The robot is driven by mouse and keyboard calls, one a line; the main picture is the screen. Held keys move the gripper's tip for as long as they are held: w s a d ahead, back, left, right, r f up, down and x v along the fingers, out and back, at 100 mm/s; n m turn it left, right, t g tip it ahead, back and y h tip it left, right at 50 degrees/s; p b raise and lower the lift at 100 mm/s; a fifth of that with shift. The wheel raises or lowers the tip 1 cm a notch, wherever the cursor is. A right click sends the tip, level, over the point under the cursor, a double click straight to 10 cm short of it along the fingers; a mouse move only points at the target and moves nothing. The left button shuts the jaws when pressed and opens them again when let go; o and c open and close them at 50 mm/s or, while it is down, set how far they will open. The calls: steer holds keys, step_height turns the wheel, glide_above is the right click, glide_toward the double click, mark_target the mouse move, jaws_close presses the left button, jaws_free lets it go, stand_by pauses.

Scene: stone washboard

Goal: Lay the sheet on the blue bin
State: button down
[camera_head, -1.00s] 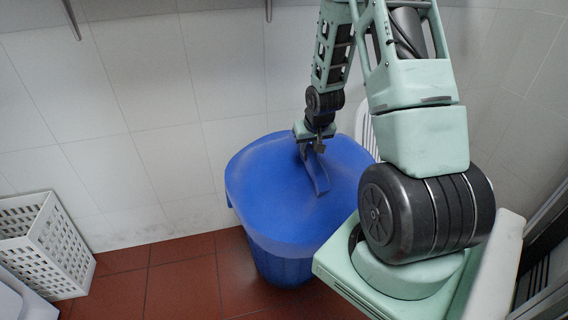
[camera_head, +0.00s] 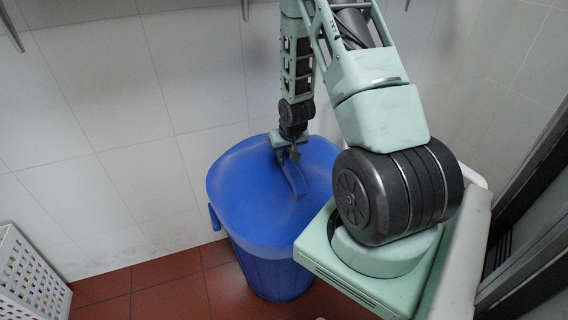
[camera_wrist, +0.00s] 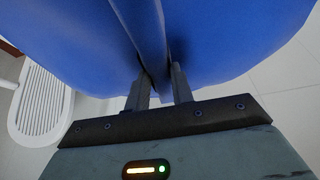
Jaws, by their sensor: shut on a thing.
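The blue sheet (camera_head: 245,185) lies draped over the top of the blue bin (camera_head: 270,272) and covers its opening. Its edge hangs a little over the rim, with a small flap at the left. My gripper (camera_head: 291,157) is above the far part of the sheet, shut on a raised fold of it. In the wrist view my gripper (camera_wrist: 160,88) pinches the fold, and the sheet (camera_wrist: 215,45) fills the upper part of the picture. The bin's rim is hidden under the sheet.
A white ribbed board (camera_wrist: 40,105) shows at the left of the wrist view. The tiled wall (camera_head: 90,130) is close behind the bin. Red floor tiles (camera_head: 165,290) are bare left of the bin.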

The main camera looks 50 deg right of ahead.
steer(key=shift+f+p, duration=0.4)
steer(key=shift+f, duration=2.05)
steer(key=c, duration=1.2)
jaws_free()
steer(key=shift+s+a+r, duration=0.1)
steer(key=shift+r, duration=0.45)
steer(key=b+v, duration=0.1)
steer(key=v, duration=1)
